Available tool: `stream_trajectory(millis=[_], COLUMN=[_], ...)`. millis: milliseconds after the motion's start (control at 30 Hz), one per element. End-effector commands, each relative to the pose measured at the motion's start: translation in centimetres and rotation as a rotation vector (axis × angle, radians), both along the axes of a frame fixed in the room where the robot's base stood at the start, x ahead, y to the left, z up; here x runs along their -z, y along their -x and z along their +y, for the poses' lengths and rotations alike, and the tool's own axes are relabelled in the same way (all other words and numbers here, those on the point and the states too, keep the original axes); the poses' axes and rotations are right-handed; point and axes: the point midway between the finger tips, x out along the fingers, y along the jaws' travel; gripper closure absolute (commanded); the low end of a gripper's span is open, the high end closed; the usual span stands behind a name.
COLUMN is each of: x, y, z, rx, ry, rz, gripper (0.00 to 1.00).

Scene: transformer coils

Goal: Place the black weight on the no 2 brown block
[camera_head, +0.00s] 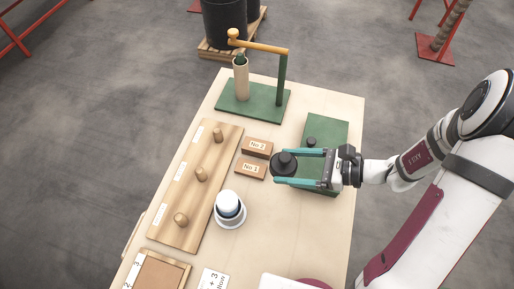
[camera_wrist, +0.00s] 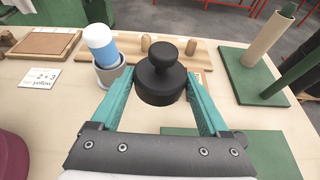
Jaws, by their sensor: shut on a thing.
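The black weight (camera_head: 284,160) is a round disc with a knob on top. It is upright between the teal fingers of my gripper (camera_head: 283,167), which is shut on it, and it also shows in the wrist view (camera_wrist: 160,85). Two brown blocks with white labels lie just left of the weight in the head view: a far one (camera_head: 248,153) whose label reads No 2, and a near one (camera_head: 240,174) whose label is too small to read surely.
A green plate (camera_head: 338,128) with a small black knobbed piece lies under and beyond my gripper. A wooden board (camera_head: 192,225) with several pegs stands left, a white-and-blue cylinder in a grey cup (camera_head: 229,216) nearer, and a green stand (camera_head: 252,107) with a yellow arm behind.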

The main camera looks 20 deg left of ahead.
Motion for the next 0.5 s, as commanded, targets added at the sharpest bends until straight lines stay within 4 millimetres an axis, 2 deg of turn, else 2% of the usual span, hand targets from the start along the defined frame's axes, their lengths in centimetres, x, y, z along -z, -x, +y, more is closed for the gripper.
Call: stream_trajectory(millis=[33,100,200,300,367,500], x=[-0.5,-1.2,-2.1,-2.5,-2.3,-0.2], y=[-1.9,-4.5,-7.1,-8.4,-8.7,-8.7], z=[-0.5,-1.2,-2.0,-2.4,-1.8,1.5], rx=[0.064,0.155,0.247,0.294,0.303,0.302], ry=[0.0,-0.001,0.0,-0.002,-0.002,-0.002], rz=[-0.005,-0.004,-0.004,-0.001,0.0,0.005], gripper=[1.0,1.0,1.0,1.0,1.0,1.0])
